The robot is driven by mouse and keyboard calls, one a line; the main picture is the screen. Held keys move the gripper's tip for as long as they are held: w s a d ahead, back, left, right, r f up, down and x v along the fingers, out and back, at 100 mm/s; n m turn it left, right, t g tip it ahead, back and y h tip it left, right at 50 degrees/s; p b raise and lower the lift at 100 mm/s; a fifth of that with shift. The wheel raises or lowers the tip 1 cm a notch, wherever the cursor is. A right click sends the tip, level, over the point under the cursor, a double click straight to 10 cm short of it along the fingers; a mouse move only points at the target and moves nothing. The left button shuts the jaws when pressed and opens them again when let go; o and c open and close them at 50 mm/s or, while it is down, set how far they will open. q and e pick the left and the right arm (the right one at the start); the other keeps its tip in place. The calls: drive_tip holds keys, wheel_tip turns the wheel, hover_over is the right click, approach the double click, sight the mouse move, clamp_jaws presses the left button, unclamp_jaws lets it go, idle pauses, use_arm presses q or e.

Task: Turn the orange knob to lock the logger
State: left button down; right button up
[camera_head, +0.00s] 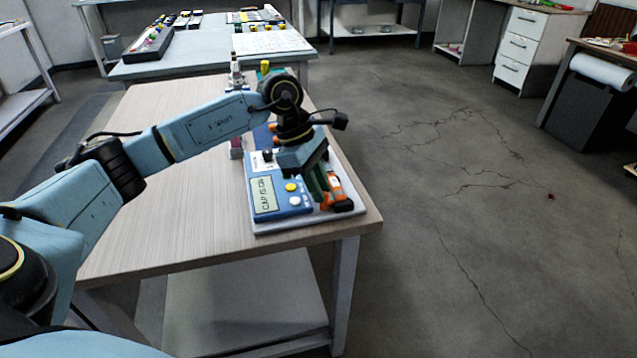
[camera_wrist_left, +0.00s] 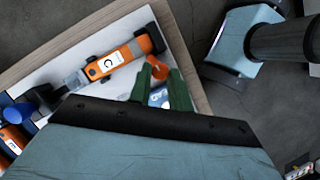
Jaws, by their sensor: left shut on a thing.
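The orange knob (camera_wrist_left: 158,68) shows in the left wrist view between the tips of my left gripper's green fingers (camera_wrist_left: 163,78). The fingers are shut on it, and they hide part of it. The knob cannot be told apart there. My right gripper is not in view.
A blue meter (camera_head: 277,197) with a display and a yellow button sits left of the gripper. The white board (camera_head: 290,224) lies near the right edge of the wooden table (camera_head: 160,215). The table's left part is clear. Another table (camera_head: 190,63) stands behind.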

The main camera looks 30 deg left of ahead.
use_arm(q)
drive_tip(key=shift+m, duration=0.6)
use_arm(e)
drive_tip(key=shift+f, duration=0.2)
use_arm(q)
drive_tip(key=shift+w, duration=0.1)
drive_tip(key=c, duration=1.3)
unclamp_jaws()
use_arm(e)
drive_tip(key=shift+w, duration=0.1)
use_arm(q)
drive_tip(key=shift+a+r, duration=0.15)
drive_tip(key=shift+r, duration=0.05)
drive_tip(key=w+p+v, duration=0.1)
drive_tip(key=p+v, duration=0.2)
drive_tip(key=v, duration=1)
drive_tip(key=shift+s+p, duration=0.25)
drive_tip(key=shift+p, duration=0.15)
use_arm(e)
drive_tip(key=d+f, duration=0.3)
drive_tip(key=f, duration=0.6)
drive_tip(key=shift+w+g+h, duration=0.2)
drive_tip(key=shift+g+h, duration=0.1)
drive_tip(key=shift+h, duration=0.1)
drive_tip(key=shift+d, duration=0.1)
